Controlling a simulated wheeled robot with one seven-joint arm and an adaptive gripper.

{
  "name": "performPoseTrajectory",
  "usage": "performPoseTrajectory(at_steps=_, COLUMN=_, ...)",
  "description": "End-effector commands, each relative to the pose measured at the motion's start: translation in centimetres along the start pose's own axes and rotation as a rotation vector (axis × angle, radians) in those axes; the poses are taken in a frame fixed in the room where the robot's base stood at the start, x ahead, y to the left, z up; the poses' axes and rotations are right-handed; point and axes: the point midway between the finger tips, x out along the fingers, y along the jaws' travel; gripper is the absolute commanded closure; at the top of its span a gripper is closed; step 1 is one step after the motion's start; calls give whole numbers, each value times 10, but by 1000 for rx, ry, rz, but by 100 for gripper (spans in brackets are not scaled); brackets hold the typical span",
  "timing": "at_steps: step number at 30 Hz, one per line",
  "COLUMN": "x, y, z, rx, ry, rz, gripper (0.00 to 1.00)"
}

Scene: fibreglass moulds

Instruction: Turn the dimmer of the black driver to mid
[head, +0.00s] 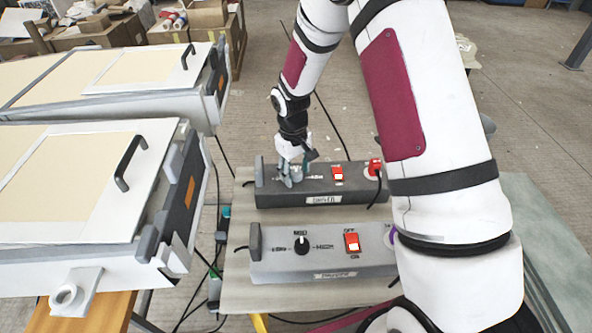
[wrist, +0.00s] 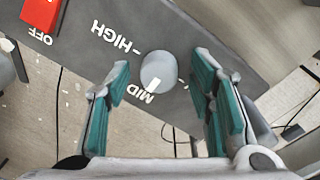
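The black driver (head: 348,187) lies on the bench, with a red rocker switch (head: 337,174) on its top. In the wrist view its dimmer is a round grey knob (wrist: 158,70). The knob's white mark faces the bottom of the picture, close to the end of the MID label (wrist: 140,94); I cannot tell if they line up exactly. HIGH is printed up and left of the knob. My gripper (wrist: 160,98) is open, its teal-padded fingers either side of the knob with gaps showing.
A grey driver (head: 275,268) with its own black dimmer knob (head: 302,245) and red switch lies nearer on the bench (head: 235,295). Large moulds (head: 150,205) with black handles stand at the left. Cables run around the bench.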

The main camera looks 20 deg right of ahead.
Motion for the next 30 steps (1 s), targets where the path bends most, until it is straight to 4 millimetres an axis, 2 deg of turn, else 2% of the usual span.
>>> performPoseTrajectory(at_steps=4, x=-4, y=0, z=0, rx=1, ry=1, rz=1, gripper=51)
performPoseTrajectory(at_steps=7, x=-14, y=1, z=-1, rx=1, ry=3, rz=1, gripper=51)
performPoseTrajectory(at_steps=21, x=-102, y=0, z=-1, rx=2, ry=3, rz=1, gripper=51)
performPoseTrajectory(at_steps=25, x=-114, y=0, z=0, rx=0, ry=1, rz=1, gripper=51)
performPoseTrajectory(at_steps=30, x=-120, y=0, z=0, rx=-1, ry=0, rz=0, gripper=51)
